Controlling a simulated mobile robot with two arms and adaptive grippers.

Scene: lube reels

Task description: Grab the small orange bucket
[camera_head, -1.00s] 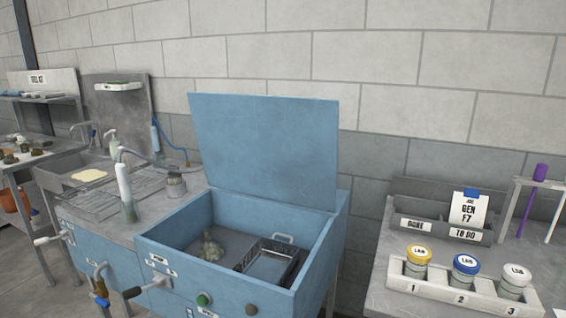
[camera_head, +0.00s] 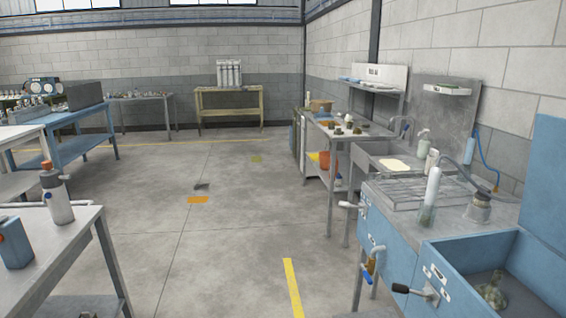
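A small orange bucket (camera_head: 325,160) stands on the lower shelf of the grey metal table beyond the sink, right of centre in the head view. It is small and far off, partly hidden by the table's leg and frame. Neither of my grippers shows in the head view.
A blue wash cabinet (camera_head: 440,290) with an open lid and the sink unit (camera_head: 385,163) line the right side. A workbench (camera_head: 60,245) with a grey bottle (camera_head: 57,200) stands at left. The concrete floor (camera_head: 225,235) between them is clear, with a yellow stripe (camera_head: 292,288).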

